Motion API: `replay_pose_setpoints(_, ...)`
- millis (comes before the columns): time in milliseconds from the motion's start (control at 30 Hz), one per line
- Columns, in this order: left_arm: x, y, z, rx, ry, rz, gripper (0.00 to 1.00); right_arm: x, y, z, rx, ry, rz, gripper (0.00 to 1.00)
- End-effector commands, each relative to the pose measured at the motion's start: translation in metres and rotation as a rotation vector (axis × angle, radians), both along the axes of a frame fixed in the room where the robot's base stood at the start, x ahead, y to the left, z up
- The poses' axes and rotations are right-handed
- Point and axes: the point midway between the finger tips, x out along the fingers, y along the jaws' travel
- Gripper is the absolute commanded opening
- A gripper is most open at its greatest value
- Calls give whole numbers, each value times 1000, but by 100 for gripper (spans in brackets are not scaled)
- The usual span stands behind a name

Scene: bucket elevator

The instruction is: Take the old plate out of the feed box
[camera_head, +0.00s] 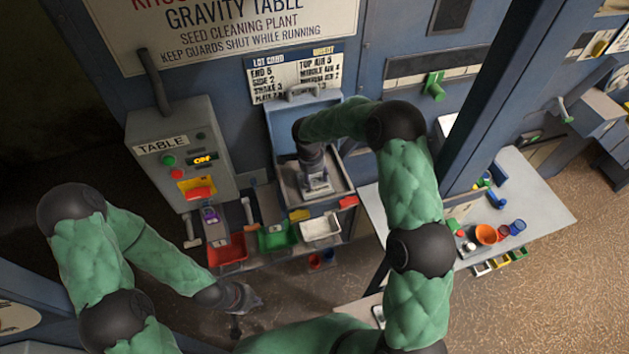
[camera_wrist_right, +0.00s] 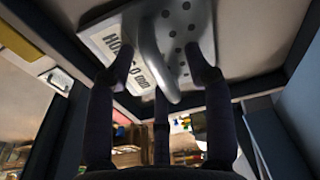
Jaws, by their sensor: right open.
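The feed box (camera_head: 343,186) stands with its lid raised at the front of the machine. The old plate (camera_head: 318,184) is inside it, a light sheet partly hidden by my right gripper. In the right wrist view the plate (camera_wrist_right: 193,18) shows round dark holes, a printed hole-size label and a grey upright handle (camera_wrist_right: 150,55). My right gripper (camera_head: 314,172) reaches down into the box. Its fingers, also in the right wrist view (camera_wrist_right: 157,80), are open on either side of the handle. My left gripper (camera_head: 243,302) hangs low, away from the box; its finger opening is unclear.
A grey control box (camera_head: 180,148) labelled TABLE stands left of the feed box. Red (camera_head: 227,250), green (camera_head: 277,237) and white (camera_head: 320,228) bins sit below. At right, a table (camera_head: 535,205) holds an orange bowl (camera_head: 486,234) and small parts, beside a blue post (camera_head: 490,95).

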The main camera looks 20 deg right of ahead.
Motion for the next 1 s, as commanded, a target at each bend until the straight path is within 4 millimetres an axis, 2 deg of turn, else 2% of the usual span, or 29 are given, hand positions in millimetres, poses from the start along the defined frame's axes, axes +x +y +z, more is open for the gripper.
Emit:
replay_pose_setpoints(133, 0, 0, 0, 0, 0, 0, 0, 0, 0, 0, 0, 0, 0, 52)
replay_pose_setpoints(167, 0, 0, 0, 0, 0, 0, 0, 0, 0, 0, 0, 0, 0, 47)
replay_pose_setpoints(300, 0, 0, 0, 0, 1, 0, 0, 0, 0, 0, 0, 0, 0, 7)
replay_pose_setpoints(333, 0, 0, 0, 0, 1, 0, 0, 0, 0, 0, 0, 0, 0, 0)
replay_pose_setpoints(767, 0, 0, -1, 0, 0, 0, 0, 1, 0, 2, -1, -1, 0, 0)
replay_pose_setpoints(867, 0, 0, -5, 0, 0, 0, 0, 1, 0, 6, -1, -2, 0, 0)
replay_pose_setpoints(1000, 0, 0, -15, 0, 0, 0, 0, 2, 0, 22, -1, -6, -1, 0)
